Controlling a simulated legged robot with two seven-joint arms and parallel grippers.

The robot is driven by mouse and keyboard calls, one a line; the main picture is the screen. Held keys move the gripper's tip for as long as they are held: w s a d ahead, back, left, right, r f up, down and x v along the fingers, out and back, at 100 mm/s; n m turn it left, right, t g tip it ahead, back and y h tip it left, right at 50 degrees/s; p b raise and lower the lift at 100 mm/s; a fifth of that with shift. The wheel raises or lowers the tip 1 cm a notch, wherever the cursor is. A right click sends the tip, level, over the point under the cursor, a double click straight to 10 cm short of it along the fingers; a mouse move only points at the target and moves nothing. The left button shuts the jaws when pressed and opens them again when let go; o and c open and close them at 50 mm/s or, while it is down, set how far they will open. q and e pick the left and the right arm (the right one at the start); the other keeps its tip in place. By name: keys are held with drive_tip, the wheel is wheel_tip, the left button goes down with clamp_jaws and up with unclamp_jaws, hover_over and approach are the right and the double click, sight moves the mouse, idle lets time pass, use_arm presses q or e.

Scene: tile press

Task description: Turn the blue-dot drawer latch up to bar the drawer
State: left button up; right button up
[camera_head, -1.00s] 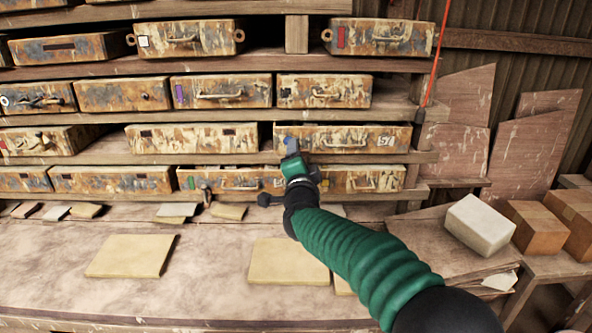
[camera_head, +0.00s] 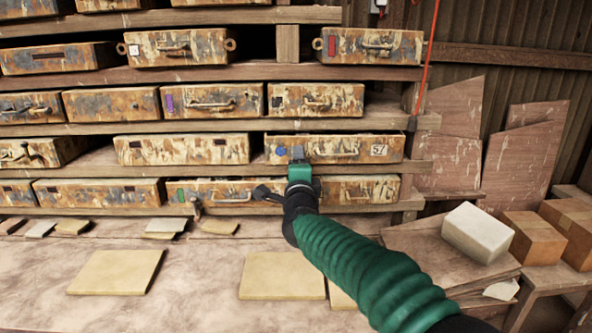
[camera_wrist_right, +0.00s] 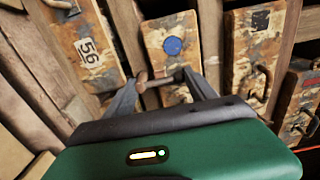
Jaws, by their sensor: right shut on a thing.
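The blue dot (camera_head: 281,151) is on the left end of a rusty, paint-flaked drawer (camera_head: 336,146) with a pull handle and a number label at its right. In the right wrist view, turned sideways, the blue dot (camera_wrist_right: 173,47) sits just beyond my fingertips. My right gripper (camera_head: 297,152) is at the drawer's left part, close to the dot. In the wrist view its dark fingers (camera_wrist_right: 163,88) are on either side of a small brown latch bar (camera_wrist_right: 154,82), shut on it. The latch is hidden behind the gripper in the head view. My left gripper is not in view.
Similar drawers sit close above (camera_head: 316,99) and below (camera_head: 361,189). Shelf boards run between the rows. Flat tan tiles (camera_head: 117,272) lie on the bench. A pale block (camera_head: 477,232) and cardboard boxes (camera_head: 533,238) stand at right. A red cord (camera_head: 427,60) hangs at the shelf's right.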

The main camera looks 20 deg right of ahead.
drive_tip(key=shift+f, duration=0.55)
drive_tip(key=o, duration=1.2)
drive_tip(key=shift+o, duration=0.5)
drive_tip(key=shift+d+r, duration=0.1)
drive_tip(key=shift+r, duration=0.15)
drive_tip(key=v, duration=1.6)
drive_tip(key=shift+s, duration=0.3)
